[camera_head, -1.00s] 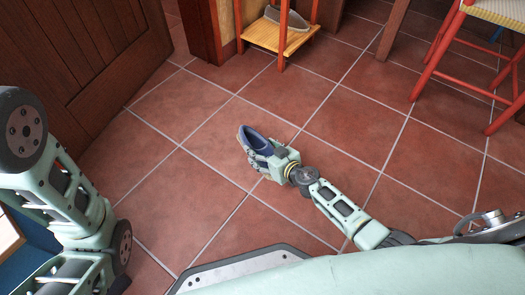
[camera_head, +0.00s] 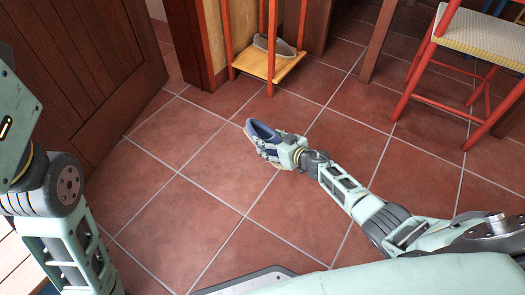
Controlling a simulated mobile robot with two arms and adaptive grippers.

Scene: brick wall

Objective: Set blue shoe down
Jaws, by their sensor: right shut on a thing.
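The blue shoe (camera_head: 264,134) is in the middle of the head view, over the red tiled floor (camera_head: 160,205). It has a dark blue inside and a pale rim, and its opening faces up. My right gripper (camera_head: 279,150) is shut on the shoe at its near right side. I cannot tell whether the sole touches the floor. The gripper hides part of the shoe. My left arm shows at the left edge, but its gripper is out of the picture.
A small wooden rack (camera_head: 268,65) with a grey shoe (camera_head: 274,46) on its shelf stands beyond. A red chair with a woven seat (camera_head: 484,36) is at the upper right. A dark wooden door (camera_head: 75,70) is at the upper left. The tiles around the shoe are clear.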

